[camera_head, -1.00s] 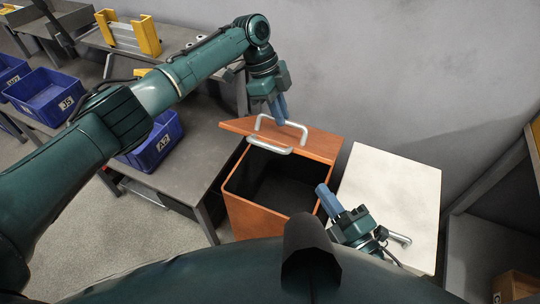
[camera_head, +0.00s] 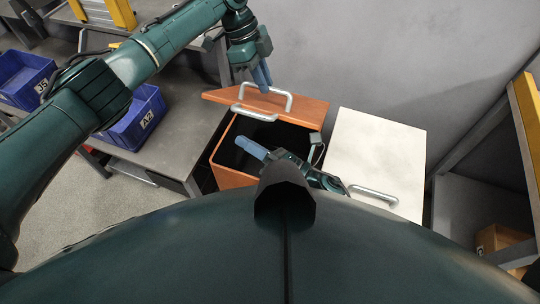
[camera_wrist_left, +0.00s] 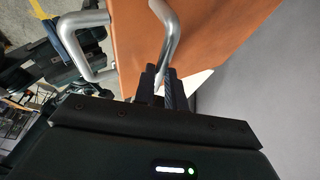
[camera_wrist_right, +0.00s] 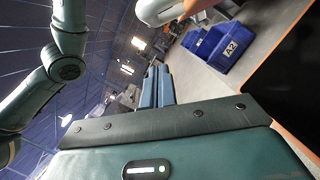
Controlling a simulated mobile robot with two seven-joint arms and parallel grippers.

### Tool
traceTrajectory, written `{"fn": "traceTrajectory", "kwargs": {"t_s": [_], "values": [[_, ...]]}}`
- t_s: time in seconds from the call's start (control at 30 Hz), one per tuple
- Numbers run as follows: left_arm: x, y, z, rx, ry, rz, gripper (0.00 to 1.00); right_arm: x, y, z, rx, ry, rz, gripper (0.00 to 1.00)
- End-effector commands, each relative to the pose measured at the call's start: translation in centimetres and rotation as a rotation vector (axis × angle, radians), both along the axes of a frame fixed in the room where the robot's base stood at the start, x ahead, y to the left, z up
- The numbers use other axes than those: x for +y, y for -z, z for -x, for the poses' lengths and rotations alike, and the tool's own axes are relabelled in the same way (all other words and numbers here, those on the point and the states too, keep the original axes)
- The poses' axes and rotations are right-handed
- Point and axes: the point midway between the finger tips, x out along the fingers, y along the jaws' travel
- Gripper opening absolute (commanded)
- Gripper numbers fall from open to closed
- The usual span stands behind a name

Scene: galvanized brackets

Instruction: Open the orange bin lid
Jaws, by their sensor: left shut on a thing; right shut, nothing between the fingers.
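The orange bin (camera_head: 232,176) stands below the wall with its dark interior visible. Its orange lid (camera_head: 302,110) is raised at the back edge, with one silver handle (camera_head: 291,98) on its upper face and another silver handle (camera_head: 255,113) at its front edge. My left gripper (camera_head: 263,80) is shut on the upper handle, and the left wrist view shows its fingers (camera_wrist_left: 158,88) around the bar. My right gripper (camera_head: 250,147) is shut and empty, over the bin opening in the head view. Its closed fingers (camera_wrist_right: 157,85) also show in the right wrist view.
A white-lidded bin (camera_head: 376,150) with a silver handle stands just right of the orange one. A grey bench (camera_head: 175,140) with blue bins (camera_head: 135,122) is at left. A grey shelf (camera_head: 475,205) with a cardboard box (camera_head: 500,243) is at right.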

Motion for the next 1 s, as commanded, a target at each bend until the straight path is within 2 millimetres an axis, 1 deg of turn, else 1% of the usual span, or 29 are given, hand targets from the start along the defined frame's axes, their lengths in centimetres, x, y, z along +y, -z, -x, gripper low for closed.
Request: {"fn": "traceTrajectory", "kwargs": {"t_s": [0.03, 0.23, 0.37, 0.67, 0.77, 0.9, 1.0], "values": [[0.0, 0.7, -0.3, -0.013, -0.008, 0.000, 0.00, -0.6, -0.6, -0.9, -0.008, 0.003, 0.004, 0.00], [0.0, 0.7, -0.3, -0.013, -0.009, 0.000, 0.00, -1.1, -2.0, -2.3, -0.003, 0.002, 0.004, 0.00], [0.0, 0.7, -0.3, -0.013, -0.008, 0.000, 0.00, -1.2, -2.3, -2.6, -0.002, 0.002, 0.003, 0.00], [0.0, 0.7, -0.3, -0.013, -0.008, 0.000, 0.00, -1.3, -2.4, -2.7, -0.001, 0.002, 0.002, 0.00], [0.0, 0.7, -0.3, -0.013, -0.008, 0.000, 0.00, -1.4, -2.9, -3.0, -0.004, 0.003, 0.003, 0.00], [0.0, 0.7, -0.2, -0.012, -0.008, -0.002, 0.00, -1.7, -4.3, -3.9, -0.006, 0.003, 0.003, 0.00], [0.0, 0.7, -0.2, -0.011, -0.008, -0.003, 0.00, -1.7, -4.5, -4.0, -0.002, 0.007, -0.001, 0.00]]}}
